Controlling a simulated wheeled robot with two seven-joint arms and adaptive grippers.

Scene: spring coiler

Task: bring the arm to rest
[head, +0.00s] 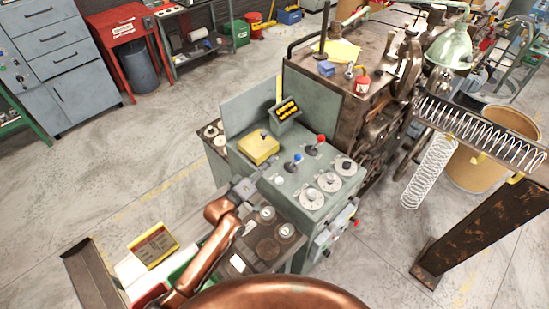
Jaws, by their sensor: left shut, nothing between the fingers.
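My left arm, copper coloured, reaches up from the bottom of the head view. Its grey gripper (262,168) is shut and empty, over the near left part of the grey-green control console (313,220). The fingertips show close to a yellow box (258,147) on the console; I cannot tell whether they touch it. My right gripper is not in view.
The console carries levers with blue and red knobs (321,139) and several round dials (330,182). The spring coiling machine (330,95) stands behind it. Coiled springs (480,130) lie on a rail at right, above a tan bin (475,170). Open concrete floor lies left.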

